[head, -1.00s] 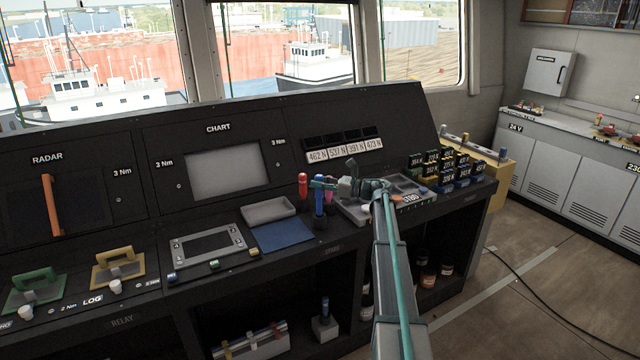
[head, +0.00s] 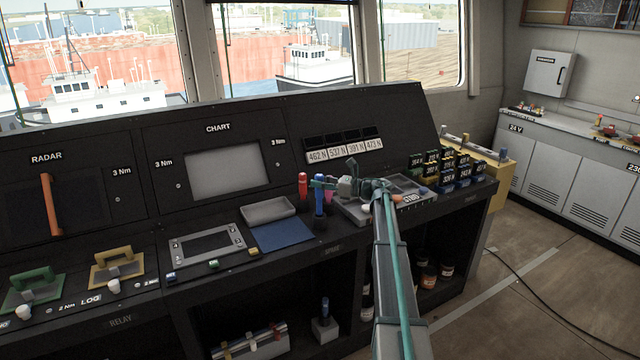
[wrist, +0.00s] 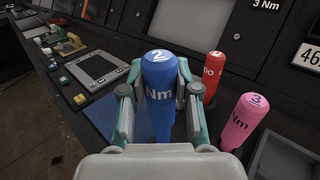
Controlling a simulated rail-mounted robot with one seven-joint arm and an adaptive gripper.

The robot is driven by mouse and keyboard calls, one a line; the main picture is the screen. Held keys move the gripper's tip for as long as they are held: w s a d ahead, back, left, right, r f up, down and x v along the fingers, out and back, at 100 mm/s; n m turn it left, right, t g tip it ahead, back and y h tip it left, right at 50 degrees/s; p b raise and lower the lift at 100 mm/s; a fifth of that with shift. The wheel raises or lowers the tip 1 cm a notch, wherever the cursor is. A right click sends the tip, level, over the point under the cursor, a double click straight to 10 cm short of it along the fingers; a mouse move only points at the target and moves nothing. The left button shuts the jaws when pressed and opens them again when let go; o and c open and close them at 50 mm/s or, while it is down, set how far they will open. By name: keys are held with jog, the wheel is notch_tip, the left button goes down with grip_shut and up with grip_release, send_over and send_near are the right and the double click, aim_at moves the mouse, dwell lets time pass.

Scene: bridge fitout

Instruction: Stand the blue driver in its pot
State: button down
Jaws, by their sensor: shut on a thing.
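The blue driver (head: 319,203), marked 2 Nm, stands about upright at the console's front edge. It also shows in the wrist view (wrist: 158,70). My gripper (head: 323,183) is shut on its handle, with one finger on each side in the wrist view (wrist: 158,97). A small black pot (head: 320,224) shows right under the driver in the head view. I cannot tell how far the driver's lower end is inside it. The pot is hidden in the wrist view.
A red driver (wrist: 213,75) and a pink driver (wrist: 250,118) stand close to the right of my gripper. A blue mat (head: 282,235) and a grey tray (head: 268,211) lie to the left. A compartment tray (head: 352,213) lies to the right.

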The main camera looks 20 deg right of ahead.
aim_at(320, 194)
jog(key=shift+f, duration=0.15)
jog(key=shift+f+b, duration=0.35)
jog(key=shift+b, duration=0.1)
jog(key=shift+f+b, duration=1.7)
jog(key=shift+f, duration=0.4)
jog(key=c, duration=0.8)
grip_release()
jog(key=shift+o, duration=0.2)
jog(key=v, duration=1.2)
